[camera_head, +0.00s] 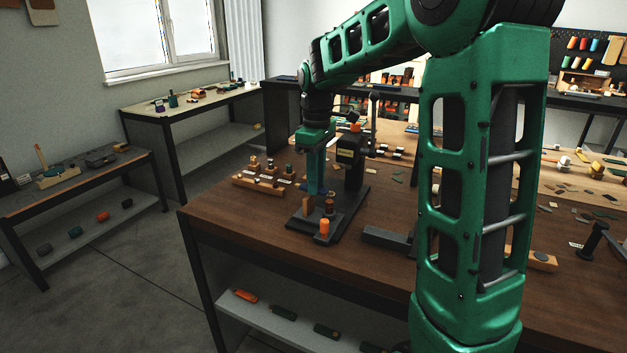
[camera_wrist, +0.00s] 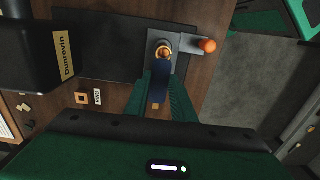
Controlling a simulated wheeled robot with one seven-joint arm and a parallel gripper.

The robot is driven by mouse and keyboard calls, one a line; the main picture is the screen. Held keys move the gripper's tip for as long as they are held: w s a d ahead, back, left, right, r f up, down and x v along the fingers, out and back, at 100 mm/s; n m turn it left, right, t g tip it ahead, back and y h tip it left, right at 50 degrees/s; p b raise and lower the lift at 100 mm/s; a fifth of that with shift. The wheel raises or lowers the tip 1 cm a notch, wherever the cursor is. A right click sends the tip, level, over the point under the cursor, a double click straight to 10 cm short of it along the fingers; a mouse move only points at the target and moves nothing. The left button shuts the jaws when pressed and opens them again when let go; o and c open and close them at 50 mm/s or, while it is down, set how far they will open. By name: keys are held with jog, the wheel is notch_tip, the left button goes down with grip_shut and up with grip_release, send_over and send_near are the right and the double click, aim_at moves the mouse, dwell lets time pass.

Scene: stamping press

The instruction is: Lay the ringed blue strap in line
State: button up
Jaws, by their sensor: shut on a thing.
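The blue strap (camera_wrist: 159,80) is held between the green fingers of my gripper (camera_wrist: 161,92) in the wrist view. Its far end reaches toward a brass-coloured ring (camera_wrist: 164,51) over a grey block (camera_wrist: 160,40) on the press base; whether they touch is unclear. In the head view my gripper (camera_head: 317,190) points down beside the stamping press (camera_head: 350,160), just above its black base (camera_head: 345,222). The strap is mostly hidden there; only a dark blue bit shows near the fingertips. The press carries a gold label in the wrist view (camera_wrist: 67,58).
An orange knob (camera_head: 324,227) stands at the front of the press base. A wooden rack (camera_head: 258,183) with small stamps is to the left, and a dark grey bar (camera_head: 388,239) to the right. The brown tabletop (camera_head: 235,218) is clear at the front left.

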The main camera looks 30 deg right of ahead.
jog(key=shift+f, duration=0.95)
jog(key=o, duration=1)
jog(key=shift+c, duration=0.9)
jog(key=shift+r, duration=3.55)
